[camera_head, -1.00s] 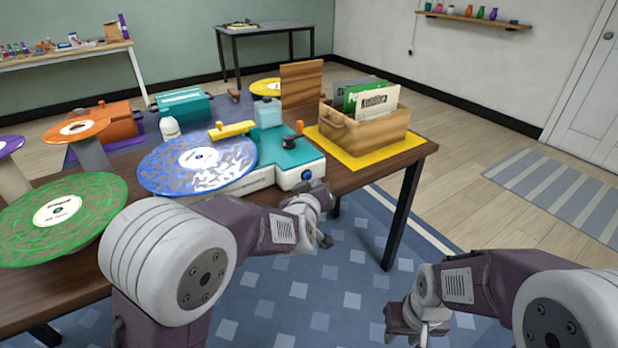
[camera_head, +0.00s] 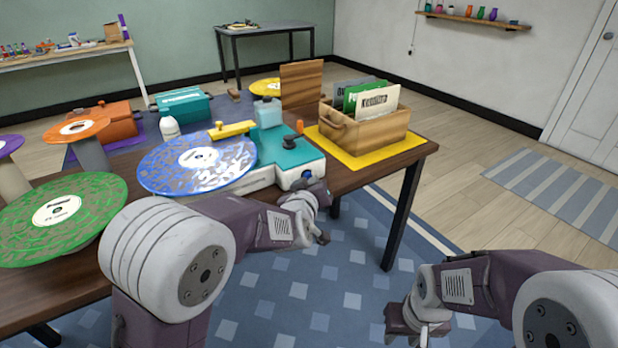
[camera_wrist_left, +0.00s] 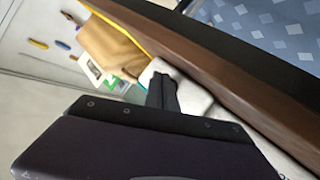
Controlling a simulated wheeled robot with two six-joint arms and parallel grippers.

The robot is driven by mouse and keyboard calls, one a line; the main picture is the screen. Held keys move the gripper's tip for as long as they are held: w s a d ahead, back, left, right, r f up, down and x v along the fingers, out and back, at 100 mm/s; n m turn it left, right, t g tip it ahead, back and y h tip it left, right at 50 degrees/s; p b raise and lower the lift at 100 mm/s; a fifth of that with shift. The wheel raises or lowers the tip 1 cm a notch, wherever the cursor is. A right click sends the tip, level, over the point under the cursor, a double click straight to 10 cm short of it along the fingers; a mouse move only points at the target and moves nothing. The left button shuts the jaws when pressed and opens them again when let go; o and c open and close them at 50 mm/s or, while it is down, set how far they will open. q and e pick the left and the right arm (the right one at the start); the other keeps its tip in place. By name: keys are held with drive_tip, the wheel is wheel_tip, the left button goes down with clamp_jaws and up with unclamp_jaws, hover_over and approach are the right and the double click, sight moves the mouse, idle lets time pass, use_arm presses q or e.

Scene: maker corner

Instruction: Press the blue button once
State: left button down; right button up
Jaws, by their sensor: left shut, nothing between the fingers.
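The blue button (camera_head: 308,174) is on the front right corner of the white and teal turntable (camera_head: 262,180), which carries a blue record (camera_head: 180,163). My left gripper (camera_head: 319,191) is just in front of that corner and hides part of the button in the head view. In the left wrist view the shut fingers (camera_wrist_left: 162,92) point at the white turntable body (camera_wrist_left: 195,97), and the button is hidden. I cannot tell whether they touch it. My right gripper (camera_head: 405,320) hangs low over the rug at the right, away from the table; its fingers are not clear.
A wooden crate of record sleeves (camera_head: 378,143) stands on a yellow mat (camera_head: 342,153) right of the turntable. A green record (camera_head: 95,195) is at the left, and a white bottle (camera_head: 169,128) is behind. The floor right of the table is open.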

use_arm(q)
drive_tip(key=shift+w+a, duration=0.3)
drive_tip(key=shift+w, duration=0.1)
idle(0.4)
drive_tip(key=shift+s, duration=0.1)
drive_tip(key=shift+s+d, duration=0.55)
drive_tip(key=shift+s, duration=0.15)
drive_tip(key=s+d+p, duration=0.1)
drive_tip(key=s, duration=0.1)
drive_tip(key=s+d+p, duration=0.1)
drive_tip(key=s+d, duration=0.1)
idle(0.5)
idle(0.4)
